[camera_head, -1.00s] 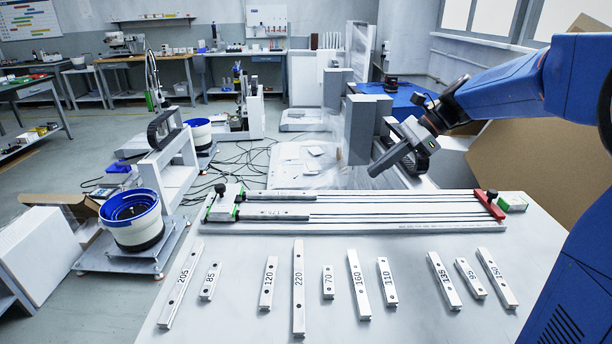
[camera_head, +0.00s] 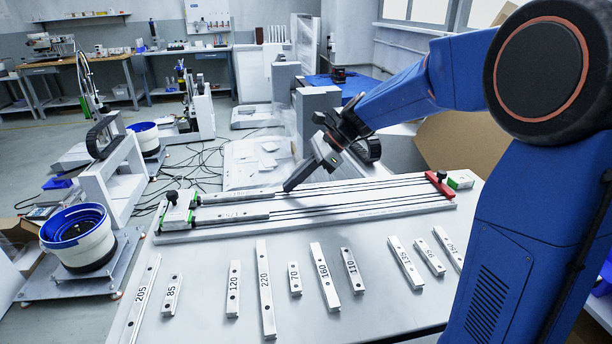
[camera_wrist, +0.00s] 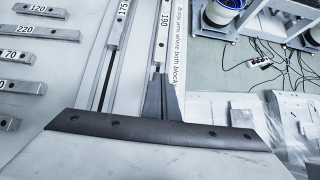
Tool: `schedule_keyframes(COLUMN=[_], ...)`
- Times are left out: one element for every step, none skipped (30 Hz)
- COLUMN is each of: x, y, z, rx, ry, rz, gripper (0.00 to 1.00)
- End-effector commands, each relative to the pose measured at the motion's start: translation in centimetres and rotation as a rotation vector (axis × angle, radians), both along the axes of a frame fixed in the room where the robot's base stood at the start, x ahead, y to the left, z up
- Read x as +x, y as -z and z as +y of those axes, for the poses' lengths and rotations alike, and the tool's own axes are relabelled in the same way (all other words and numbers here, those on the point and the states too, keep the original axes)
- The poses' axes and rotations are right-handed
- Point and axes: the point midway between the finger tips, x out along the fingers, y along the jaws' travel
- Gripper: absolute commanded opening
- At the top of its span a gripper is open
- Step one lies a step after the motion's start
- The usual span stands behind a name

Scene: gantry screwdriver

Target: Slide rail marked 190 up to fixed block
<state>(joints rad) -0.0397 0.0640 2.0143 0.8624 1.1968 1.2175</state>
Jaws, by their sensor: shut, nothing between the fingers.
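The rail marked 190 (camera_wrist: 161,38) lies in the far track of the long fixture; in the head view it is the far grey rail (camera_head: 238,196). The rail marked 175 (camera_wrist: 119,22) lies parallel in the near track (camera_head: 240,212). The fixed block (camera_head: 178,210), with green parts and a black knob, is at the fixture's left end. My gripper (camera_head: 288,188) is shut and empty, pointing down at the right end of the 190 rail. In the wrist view its tips (camera_wrist: 159,78) are right at that end; I cannot tell whether they touch. Any gap at the block is unclear.
A red end piece (camera_head: 438,184) with a black knob closes the fixture's right end. Several loose numbered rails, such as 220 (camera_head: 265,285), lie on the table in front. The tracks right of my gripper are clear. Grey boxes (camera_head: 312,120) stand behind.

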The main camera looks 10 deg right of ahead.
Motion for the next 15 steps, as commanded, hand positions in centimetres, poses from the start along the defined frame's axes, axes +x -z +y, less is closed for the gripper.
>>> schedule_keyframes(x=[0.0,0.0,0.0,0.0,0.0,0.0,0.0,0.0,0.0,0.0,0.0,0.0,0.0,0.0,0.0], y=[0.0,0.0,0.0,0.0,0.0,0.0,0.0,0.0,0.0,0.0,0.0,0.0,0.0,0.0,0.0], z=[0.6,0.8,1.1,1.3,1.4,1.6,1.7,1.8,1.8,1.9,1.9,1.9,1.9,1.9,1.8], rx=[0.0,0.0,0.0,0.0,0.0,0.0,0.0,0.0,0.0,0.0,0.0,0.0,0.0,0.0,0.0], ry=[-0.001,-0.001,0.0,0.0,0.0,0.0,0.0,0.0,0.0,0.0,0.0,0.0,0.0,0.001,0.001], rz=[0.0,-0.001,0.0,0.0,0.0,0.0,0.0,0.0,0.0,0.0,0.0,0.0,0.0,0.001,0.001], gripper=[0.0,0.0,0.0,0.0,0.0,0.0,0.0,0.0,0.0,0.0,0.0,0.0,0.0,0.0,0.0])
